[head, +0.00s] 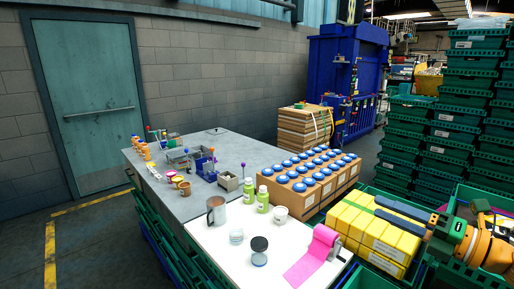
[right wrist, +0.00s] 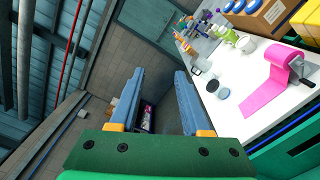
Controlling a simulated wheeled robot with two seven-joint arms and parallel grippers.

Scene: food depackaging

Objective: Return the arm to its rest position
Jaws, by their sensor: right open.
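My right arm (head: 488,248) comes in from the right edge of the head view, orange with a green gripper body. My right gripper (head: 378,205) points left, over the yellow boxes (head: 365,232) in the picture. In the right wrist view the blue fingers of the right gripper (right wrist: 158,73) stand wide apart with nothing held between them. The wall and floor show beyond them. My left gripper is in neither view.
A white-topped table (head: 218,240) holds a pink roll (head: 318,255), a mug (head: 216,209), green bottles (head: 263,198) and jars. Blue-lidded jars stand in a cardboard box (head: 308,202). Green crates (head: 405,150) are stacked at the right. The floor (head: 105,235) at the left is clear.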

